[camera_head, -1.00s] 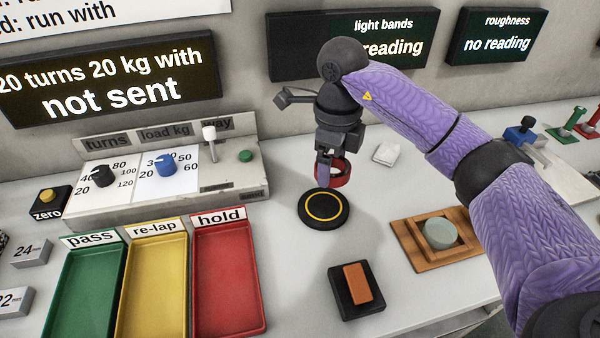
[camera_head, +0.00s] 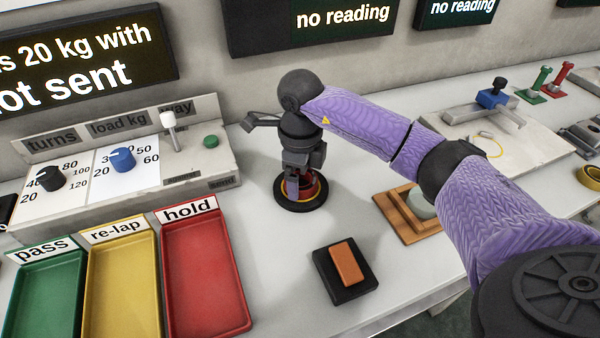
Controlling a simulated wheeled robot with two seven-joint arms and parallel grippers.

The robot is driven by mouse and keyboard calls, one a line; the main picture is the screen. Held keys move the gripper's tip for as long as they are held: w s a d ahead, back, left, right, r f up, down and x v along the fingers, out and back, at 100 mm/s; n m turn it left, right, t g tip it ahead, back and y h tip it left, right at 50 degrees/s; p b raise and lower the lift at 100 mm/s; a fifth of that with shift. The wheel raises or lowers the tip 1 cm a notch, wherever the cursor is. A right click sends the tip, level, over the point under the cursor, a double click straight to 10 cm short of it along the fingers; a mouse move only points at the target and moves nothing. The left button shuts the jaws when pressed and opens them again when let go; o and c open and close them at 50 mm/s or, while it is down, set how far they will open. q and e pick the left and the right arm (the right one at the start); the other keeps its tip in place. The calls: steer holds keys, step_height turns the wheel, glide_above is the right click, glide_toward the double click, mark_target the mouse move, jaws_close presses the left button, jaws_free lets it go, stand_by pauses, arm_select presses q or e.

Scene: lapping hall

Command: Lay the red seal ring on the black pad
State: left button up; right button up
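The red seal ring (camera_head: 310,187) is at my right gripper (camera_head: 296,190), whose fingers close on its left side. The ring is over the round black pad (camera_head: 300,207) with a yellow circle, within its outline in the head view. I cannot tell whether the ring touches the pad. The gripper points down and hides part of both ring and pad. My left gripper is not in view.
A dark square block (camera_head: 345,290) with an orange bar (camera_head: 347,264) lies in front right. A wooden tray (camera_head: 395,215) stands right of the pad. Green, yellow and red (camera_head: 243,322) trays and the control panel (camera_head: 215,165) are left. The light bands display (camera_head: 310,25) shows "no reading".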

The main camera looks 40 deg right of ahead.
step_height(320, 180, up, 12)
steer(key=p, duration=0.4)
steer(key=shift+r+p, duration=0.2)
steer(key=shift+p, duration=0.15)
